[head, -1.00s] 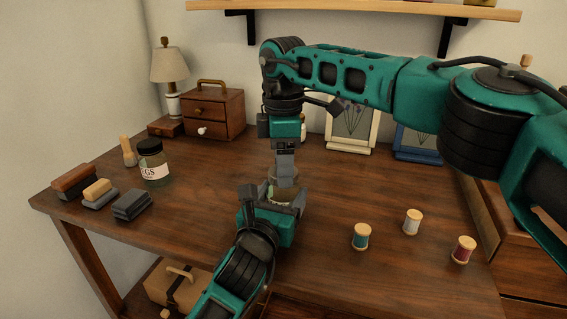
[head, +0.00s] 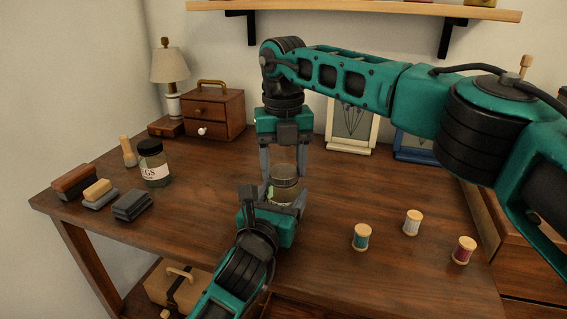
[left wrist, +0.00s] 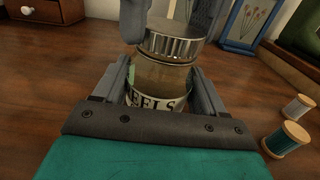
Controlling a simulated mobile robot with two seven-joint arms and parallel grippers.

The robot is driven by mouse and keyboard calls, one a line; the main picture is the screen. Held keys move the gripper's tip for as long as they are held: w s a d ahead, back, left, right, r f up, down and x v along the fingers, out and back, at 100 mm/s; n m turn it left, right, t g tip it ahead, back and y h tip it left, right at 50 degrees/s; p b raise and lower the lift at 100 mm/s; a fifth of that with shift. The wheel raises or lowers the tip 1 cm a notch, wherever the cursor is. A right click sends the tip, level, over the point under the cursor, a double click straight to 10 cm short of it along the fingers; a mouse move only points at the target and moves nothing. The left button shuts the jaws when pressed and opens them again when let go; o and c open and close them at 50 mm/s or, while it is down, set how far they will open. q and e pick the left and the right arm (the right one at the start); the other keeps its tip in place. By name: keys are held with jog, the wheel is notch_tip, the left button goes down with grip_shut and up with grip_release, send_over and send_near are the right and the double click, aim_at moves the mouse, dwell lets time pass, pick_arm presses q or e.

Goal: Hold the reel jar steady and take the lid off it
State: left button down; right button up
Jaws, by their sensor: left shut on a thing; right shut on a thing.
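The reel jar (left wrist: 160,90) is a glass jar with a label reading "EELS" in the left wrist view, and it stands upright on the table. In the head view the jar (head: 284,191) is partly hidden by my grippers. Its ribbed metal lid (left wrist: 172,45) sits at the jar's mouth; I cannot tell whether it is loose. My left gripper (head: 275,200) is shut on the jar's body from the front, a finger on each side. My right gripper (head: 284,174) points straight down from above and is shut on the lid, its fingers left and right of it.
A second jar (head: 153,165) with a dark lid stands left among brushes and dark blocks (head: 132,205). Several thread spools (head: 361,237) stand to the right. A small drawer chest (head: 214,114), a lamp (head: 169,70) and picture frames (head: 352,125) line the back.

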jog(key=n, duration=1.8)
jog(key=shift+s+n, duration=0.1)
jog(key=shift+n, duration=0.2)
jog(key=n, duration=0.6)
jog(key=shift+r, duration=0.25)
jog(key=shift+r, duration=0.9)
jog(key=shift+r, duration=0.1)
